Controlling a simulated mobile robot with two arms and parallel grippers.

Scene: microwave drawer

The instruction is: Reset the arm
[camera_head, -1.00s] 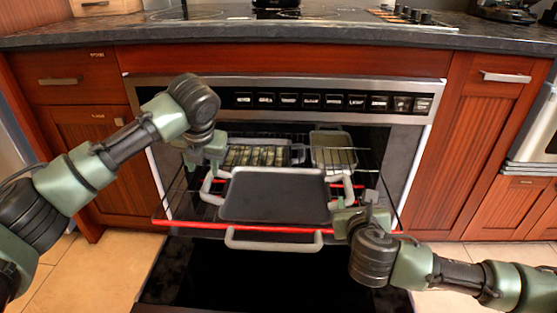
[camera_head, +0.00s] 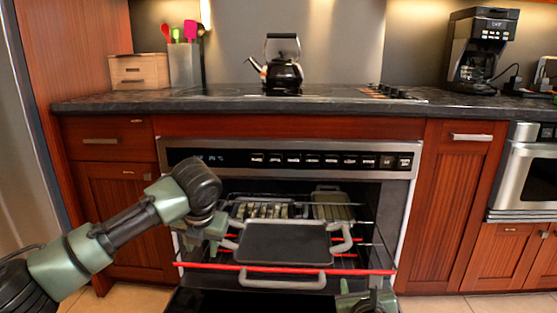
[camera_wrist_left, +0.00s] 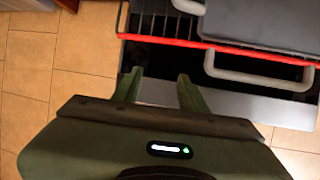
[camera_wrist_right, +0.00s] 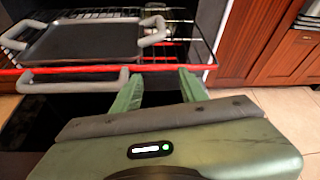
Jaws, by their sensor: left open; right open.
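My left gripper (camera_head: 208,232) is open and empty beside the left edge of the pulled-out oven rack in the head view. My right gripper (camera_head: 366,294) is low at the rack's front right, partly cut off by the head view's bottom edge. In the right wrist view its fingers (camera_wrist_right: 160,80) are spread and empty near the red rail. My left arm comes in bent from the left.
A dark tray with grey handles (camera_head: 284,243) lies on the oven rack (camera_head: 345,268), between my grippers. Two filled pans (camera_head: 265,209) (camera_head: 333,207) are behind it. A kettle (camera_head: 283,74) and coffee maker (camera_head: 480,50) stand on the counter (camera_head: 230,103). Floor is clear at the left.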

